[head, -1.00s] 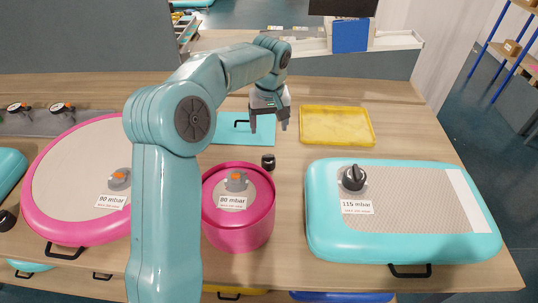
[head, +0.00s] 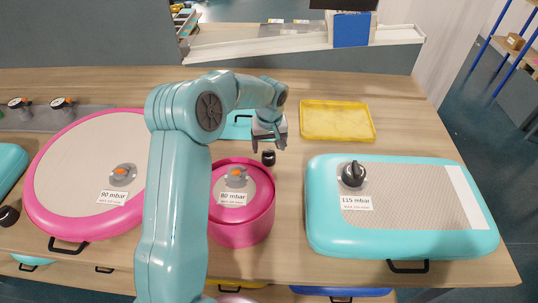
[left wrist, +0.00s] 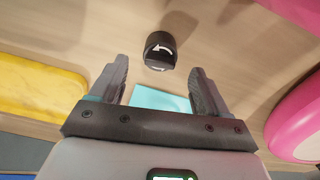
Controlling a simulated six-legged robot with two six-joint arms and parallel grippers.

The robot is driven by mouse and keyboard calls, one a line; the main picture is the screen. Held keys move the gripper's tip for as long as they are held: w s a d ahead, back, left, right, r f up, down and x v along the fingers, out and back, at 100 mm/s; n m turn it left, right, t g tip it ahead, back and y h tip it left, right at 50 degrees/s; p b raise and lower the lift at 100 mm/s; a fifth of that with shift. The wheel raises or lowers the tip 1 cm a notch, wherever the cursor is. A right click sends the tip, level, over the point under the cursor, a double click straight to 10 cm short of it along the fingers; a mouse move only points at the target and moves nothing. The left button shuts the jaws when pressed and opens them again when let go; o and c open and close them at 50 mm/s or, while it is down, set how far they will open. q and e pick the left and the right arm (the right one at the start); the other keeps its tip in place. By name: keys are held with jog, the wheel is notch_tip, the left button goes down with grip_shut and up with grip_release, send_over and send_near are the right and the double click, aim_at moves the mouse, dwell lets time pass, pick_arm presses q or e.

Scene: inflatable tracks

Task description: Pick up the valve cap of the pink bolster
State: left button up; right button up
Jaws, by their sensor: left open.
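The pink bolster (head: 243,228) is a short upright drum with an orange-centred grey valve and an 80 mbar label on top. A small black cap (head: 268,158) stands on the table just behind its right rear edge. In the left wrist view the cap (left wrist: 160,51) shows a white curved arrow on its top. My left gripper (head: 269,146) is open and empty, just behind and above the cap. In the left wrist view the cap lies ahead of and between the spread fingers (left wrist: 160,68), with no finger visibly touching it. My right gripper is out of view.
A large pink round inflatable (head: 75,175) lies left, partly behind my left arm. A teal inflatable (head: 400,245) with a black-capped valve (head: 354,174) lies right. A yellow tray (head: 337,121) and a teal mat (head: 235,127) lie behind. Bare table surrounds the cap's right side.

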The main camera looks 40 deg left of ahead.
aim_at(269, 151)
pick_arm(q)
jog(key=f, duration=0.2)
jog(key=f+p, duration=0.1)
jog(key=f, duration=0.1)
jog(key=shift+w+a, duration=0.1)
jog(key=shift+a, duration=0.15)
jog(key=shift+w+f, duration=0.1)
jog(key=shift+f, duration=0.15)
jog(key=shift+r, duration=0.1)
jog(key=shift+c, duration=1.2)
jog(key=c, duration=0.8)
jog(key=shift+m, duration=0.4)
jog(key=shift+r+b, duration=0.6)
jog(key=shift+r, duration=9.3)
